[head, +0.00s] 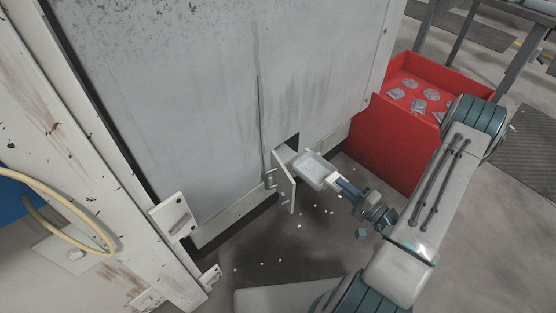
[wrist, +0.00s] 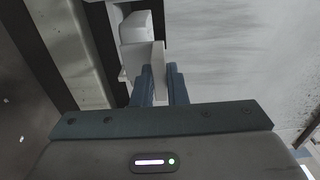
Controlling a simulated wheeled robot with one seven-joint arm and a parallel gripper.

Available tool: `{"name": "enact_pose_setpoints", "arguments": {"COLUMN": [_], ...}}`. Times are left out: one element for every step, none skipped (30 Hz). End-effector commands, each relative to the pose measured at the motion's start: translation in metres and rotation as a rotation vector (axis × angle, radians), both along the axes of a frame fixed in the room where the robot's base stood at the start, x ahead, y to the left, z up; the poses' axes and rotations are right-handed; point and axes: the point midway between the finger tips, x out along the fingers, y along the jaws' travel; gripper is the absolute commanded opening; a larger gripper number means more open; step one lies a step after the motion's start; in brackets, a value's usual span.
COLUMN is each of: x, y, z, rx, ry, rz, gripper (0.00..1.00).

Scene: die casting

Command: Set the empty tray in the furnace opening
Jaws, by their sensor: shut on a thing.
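The tray (head: 316,171) is a small, light, shallow piece with raised edges, and no load shows in it in the head view. My gripper (head: 342,187) is shut on its near end and holds it level in front of the furnace opening (head: 291,144). The opening is a dark gap low in the big grey furnace wall (head: 225,90), with a small door (head: 285,184) swung out on its left. In the wrist view my fingers (wrist: 160,85) clamp the tray's handle (wrist: 158,58), and part of the tray (wrist: 135,28) shows beyond. I cannot tell whether the tray's far edge is inside the opening.
A red bin (head: 394,145) with several grey metal pieces stands right of the furnace. Small pale scraps lie on the dark floor (head: 290,240) below the opening. A white frame post (head: 90,130) and a yellow hose (head: 75,207) are at the left.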

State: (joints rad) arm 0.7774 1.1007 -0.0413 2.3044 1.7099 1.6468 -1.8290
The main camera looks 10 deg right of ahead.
Motion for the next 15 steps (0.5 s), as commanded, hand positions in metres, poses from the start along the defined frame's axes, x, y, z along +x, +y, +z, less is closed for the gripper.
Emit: {"name": "enact_pose_setpoints", "arguments": {"x": [-0.003,-0.004,-0.006,-0.006,-0.006,-0.005,-0.002,0.001,0.008,0.013,0.019,0.028,0.035,0.041,0.050], "y": [-0.002,-0.003,-0.004,-0.004,-0.004,-0.002,0.000,0.004,0.008,0.013,0.018,0.024,0.029,0.034,0.040], "z": [-0.012,-0.014,-0.016,-0.017,-0.018,-0.019,-0.019,-0.019,-0.019,-0.019,-0.019,-0.019,-0.019,-0.019,-0.019], "rx": [0.002,0.002,0.002,0.003,0.003,0.003,0.003,0.004,0.004,0.004,0.005,0.003,0.003,0.003,0.003], "ry": [-0.001,-0.001,-0.001,-0.002,-0.002,-0.002,-0.003,-0.003,-0.003,-0.003,-0.003,-0.004,-0.005,-0.005,-0.004], "rz": [0.001,0.003,0.004,0.005,0.006,0.008,0.011,0.013,0.014,0.015,0.016,0.016,0.017,0.016,0.016], "gripper": [0.00,0.00,0.00,0.00,0.00,0.00,0.00,0.00,0.00,0.00,0.00,0.00,0.00,0.00,0.00]}}
